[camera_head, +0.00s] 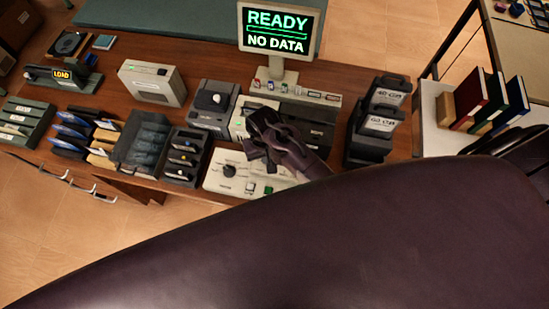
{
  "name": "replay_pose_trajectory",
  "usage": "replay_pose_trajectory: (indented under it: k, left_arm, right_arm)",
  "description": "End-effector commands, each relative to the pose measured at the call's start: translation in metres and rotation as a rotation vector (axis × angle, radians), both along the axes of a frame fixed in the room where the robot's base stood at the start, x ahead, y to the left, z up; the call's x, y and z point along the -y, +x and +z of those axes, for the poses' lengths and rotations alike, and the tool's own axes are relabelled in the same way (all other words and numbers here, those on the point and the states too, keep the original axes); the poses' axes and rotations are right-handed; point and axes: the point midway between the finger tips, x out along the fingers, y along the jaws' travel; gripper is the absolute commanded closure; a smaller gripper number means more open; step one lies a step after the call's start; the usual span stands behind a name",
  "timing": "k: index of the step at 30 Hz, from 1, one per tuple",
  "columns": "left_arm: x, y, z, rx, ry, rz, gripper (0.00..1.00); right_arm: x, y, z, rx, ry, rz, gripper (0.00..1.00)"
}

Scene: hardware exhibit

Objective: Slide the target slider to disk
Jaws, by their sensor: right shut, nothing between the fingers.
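My right gripper (257,138) is shut and empty, over the middle of the desk. It is above the back of a cream control panel (222,182) with a black round knob and small white and green buttons. Behind it, a strip of small labelled icons (296,91) runs along a dark unit (313,113) below the monitor. I cannot make out the target slider or its disk mark; the gripper and wrist cover part of this area. I cannot tell whether the gripper touches anything. My left gripper is not in view.
A monitor (278,30) reads "READY" and "NO DATA". A grey unit with a white knob (213,104) stands left of the gripper, and a dark cartridge rack (374,130) stands right. Racks and trays fill the left desk. My own arm hides the lower right.

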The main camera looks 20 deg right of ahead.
Motion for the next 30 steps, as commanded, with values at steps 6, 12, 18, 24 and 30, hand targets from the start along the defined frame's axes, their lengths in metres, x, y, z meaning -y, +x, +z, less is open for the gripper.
replay_pose_trajectory:
  k: [6,12,18,24,30]
  left_arm:
    - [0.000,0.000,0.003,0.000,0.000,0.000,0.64]
    - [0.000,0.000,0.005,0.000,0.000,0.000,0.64]
    - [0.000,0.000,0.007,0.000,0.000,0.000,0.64]
    - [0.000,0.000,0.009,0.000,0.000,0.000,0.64]
    - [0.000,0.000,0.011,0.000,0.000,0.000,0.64]
  right_arm:
    - [0.003,-0.003,0.000,-0.001,0.000,0.000,1.00]
    - [0.007,-0.005,0.000,-0.001,0.000,0.000,1.00]
    - [0.011,-0.007,0.000,-0.001,0.000,-0.001,1.00]
    - [0.014,-0.009,0.000,-0.001,0.000,-0.001,1.00]
    - [0.017,-0.011,0.000,0.000,0.000,-0.001,1.00]
